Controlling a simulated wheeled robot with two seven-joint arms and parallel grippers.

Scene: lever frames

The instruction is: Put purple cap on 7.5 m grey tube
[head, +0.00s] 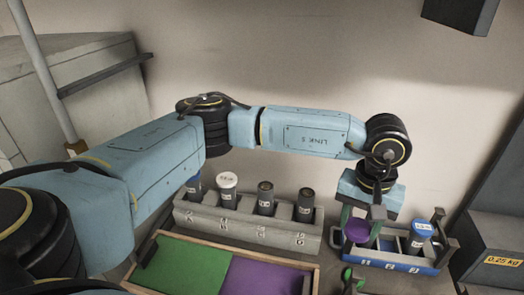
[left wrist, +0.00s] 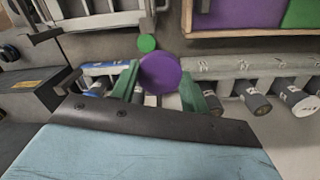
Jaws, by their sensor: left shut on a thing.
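The purple cap (head: 357,231) is held between the green fingers of my left gripper (head: 362,219), over the left part of the blue rack. In the left wrist view the purple cap (left wrist: 160,74) faces the camera between the fingertips (left wrist: 160,88). Two dark grey tubes without visible caps, one (head: 265,198) and another (head: 305,205), stand upright in the grey rack (head: 250,228), left of the gripper. I cannot read which tube is 7.5 m. My right gripper is not in view.
A white-capped tube (head: 227,190) and a partly hidden tube (head: 193,187) share the grey rack. The blue rack (head: 395,263) holds a blue-and-white-topped tube (head: 421,233). A green cap (left wrist: 147,43) lies nearby. A wooden tray has green (head: 185,266) and purple (head: 262,277) areas.

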